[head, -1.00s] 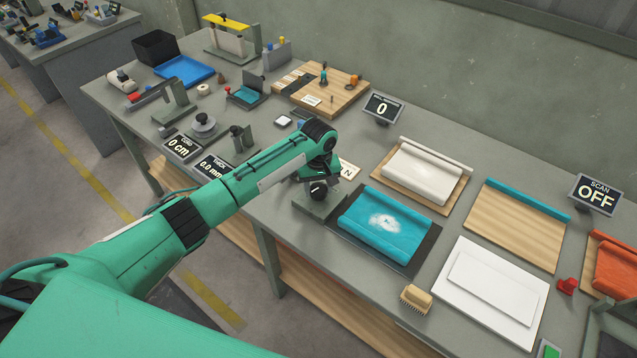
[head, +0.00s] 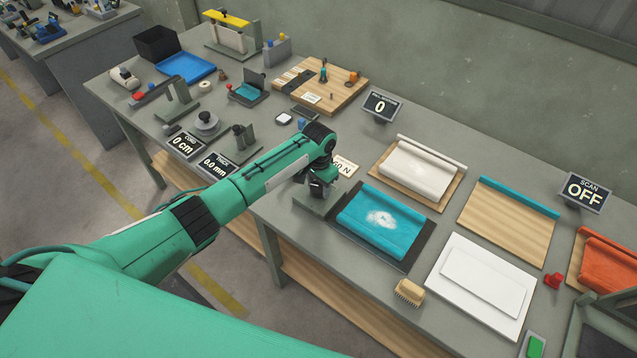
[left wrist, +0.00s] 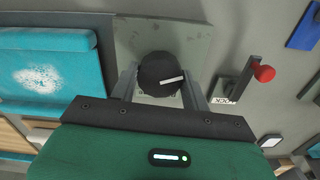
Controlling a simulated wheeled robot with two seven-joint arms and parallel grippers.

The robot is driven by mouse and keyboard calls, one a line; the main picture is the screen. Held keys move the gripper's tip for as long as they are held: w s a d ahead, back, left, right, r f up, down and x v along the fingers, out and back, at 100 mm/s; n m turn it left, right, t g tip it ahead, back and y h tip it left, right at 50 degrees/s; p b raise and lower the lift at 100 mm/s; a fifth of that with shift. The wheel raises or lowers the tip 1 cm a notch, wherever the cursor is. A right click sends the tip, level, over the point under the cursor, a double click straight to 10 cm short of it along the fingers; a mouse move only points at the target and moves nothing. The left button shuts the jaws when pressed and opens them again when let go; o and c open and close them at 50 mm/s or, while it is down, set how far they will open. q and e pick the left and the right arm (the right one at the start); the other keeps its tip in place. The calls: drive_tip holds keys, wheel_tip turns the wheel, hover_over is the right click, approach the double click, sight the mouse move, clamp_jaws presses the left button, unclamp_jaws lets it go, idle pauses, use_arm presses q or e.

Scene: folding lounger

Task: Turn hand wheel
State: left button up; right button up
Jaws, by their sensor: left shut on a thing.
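The hand wheel (left wrist: 158,70) is a round black knob with a white mark, on a grey square plate (left wrist: 190,35) in the left wrist view. The white mark points to the right there. My left gripper (left wrist: 160,82) has one finger on each side of the knob and is shut on it. In the head view my left gripper (head: 318,184) is over the grey plate (head: 314,203), left of the teal roll, and mostly covers the knob. My right gripper is not in view.
A teal cloth roll (head: 365,238) with a white patch lies right of the plate. A "50 N" card (head: 345,166) is behind my gripper. A brush (head: 409,292) and white board (head: 450,300) lie further right. A red-knobbed lever (left wrist: 263,73) stands close by.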

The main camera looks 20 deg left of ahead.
sight(318, 186)
use_arm(q)
drive_tip(key=m, duration=0.4)
drive_tip(key=shift+m, duration=2.3)
drive_tip(key=o, duration=1)
wheel_tip(318, 186, up, 14)
drive_tip(key=b, duration=0.3)
